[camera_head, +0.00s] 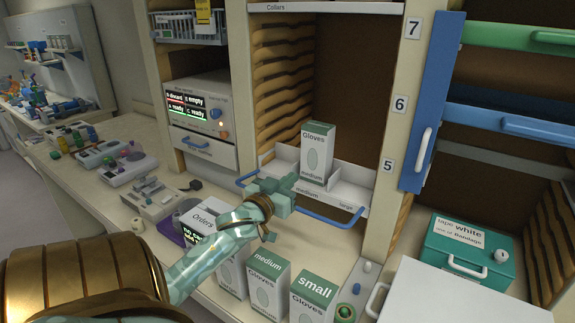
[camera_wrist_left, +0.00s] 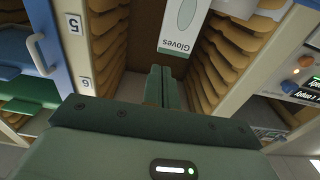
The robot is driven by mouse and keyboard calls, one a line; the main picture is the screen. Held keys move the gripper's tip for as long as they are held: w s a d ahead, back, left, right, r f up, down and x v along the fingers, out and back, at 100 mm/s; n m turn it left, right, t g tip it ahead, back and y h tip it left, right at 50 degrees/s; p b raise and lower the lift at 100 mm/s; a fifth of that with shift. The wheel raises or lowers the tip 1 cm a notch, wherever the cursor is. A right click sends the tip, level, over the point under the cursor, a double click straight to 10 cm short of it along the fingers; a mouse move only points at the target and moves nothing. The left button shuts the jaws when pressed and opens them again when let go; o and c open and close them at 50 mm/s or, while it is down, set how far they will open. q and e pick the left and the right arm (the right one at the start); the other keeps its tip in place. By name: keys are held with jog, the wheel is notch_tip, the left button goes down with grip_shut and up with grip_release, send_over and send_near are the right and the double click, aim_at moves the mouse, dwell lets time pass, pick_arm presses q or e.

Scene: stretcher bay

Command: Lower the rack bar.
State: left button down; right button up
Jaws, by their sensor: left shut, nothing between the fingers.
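The blue rack bar (camera_head: 328,219) runs along the front of a white glove rack (camera_head: 347,182) inside the open cabinet bay. In the left wrist view the closed fingers (camera_wrist_left: 158,86) are below a gloves box (camera_wrist_left: 183,28). That box (camera_head: 317,153) stands upright on the rack in the head view. My right gripper is not in view.
Gloves boxes (camera_head: 313,291) stand on the counter below the bar. A teal bandage box (camera_head: 468,251) is at the right. A blue panel with a white handle (camera_head: 421,149) flanks the bay. Wooden slotted walls (camera_head: 282,94) line it. A display unit (camera_head: 197,108) is to the left.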

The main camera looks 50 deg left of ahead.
pick_arm(q)
jog(key=s+d+r+p, duration=0.1)
jog(key=s+d+r, duration=0.4)
jog(key=s+d, duration=0.1)
jog(key=shift+s+d, duration=0.2)
jog(key=shift+d, duration=0.55)
